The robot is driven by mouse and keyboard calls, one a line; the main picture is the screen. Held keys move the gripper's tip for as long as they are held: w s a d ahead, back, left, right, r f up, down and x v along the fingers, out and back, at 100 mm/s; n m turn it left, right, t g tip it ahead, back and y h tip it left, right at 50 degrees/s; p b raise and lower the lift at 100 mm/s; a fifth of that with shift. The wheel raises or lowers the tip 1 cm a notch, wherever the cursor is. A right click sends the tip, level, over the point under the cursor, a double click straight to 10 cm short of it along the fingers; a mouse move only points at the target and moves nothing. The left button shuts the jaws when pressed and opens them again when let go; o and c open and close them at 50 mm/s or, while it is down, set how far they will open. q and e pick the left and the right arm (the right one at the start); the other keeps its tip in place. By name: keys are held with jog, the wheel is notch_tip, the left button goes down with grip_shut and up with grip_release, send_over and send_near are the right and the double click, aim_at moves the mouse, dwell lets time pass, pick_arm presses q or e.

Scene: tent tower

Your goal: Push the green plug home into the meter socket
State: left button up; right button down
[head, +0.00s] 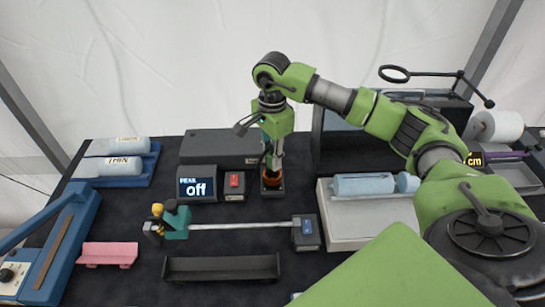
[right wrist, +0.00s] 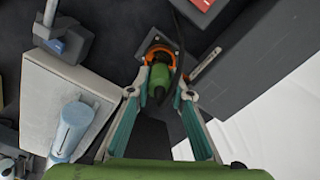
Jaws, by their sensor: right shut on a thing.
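My right gripper (head: 272,158) points down over the meter socket (head: 272,182), a dark block with an orange ring. In the right wrist view my right gripper (right wrist: 158,92) has its fingers on both sides of the green plug (right wrist: 160,76) and is shut on it. The plug's far end is at the orange-ringed socket (right wrist: 160,50), in line with its opening; how deep it sits I cannot tell. A dark cable runs beside the plug. The meter display (head: 197,186) reads "PEAK off". My left gripper is not in view.
A red-buttoned box (head: 235,183) stands just left of the socket. A pale tray with a blue roll (head: 365,185) is close on its right. A dark grey box (head: 220,146) lies behind. A metal rod (head: 240,226) with a teal clamp lies in front.

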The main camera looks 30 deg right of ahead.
jog(key=shift+f+b, duration=1.05)
jog(key=shift+f, duration=0.3)
jog(key=c, duration=1.7)
grip_release()
notch_tip(320, 180, up, 12)
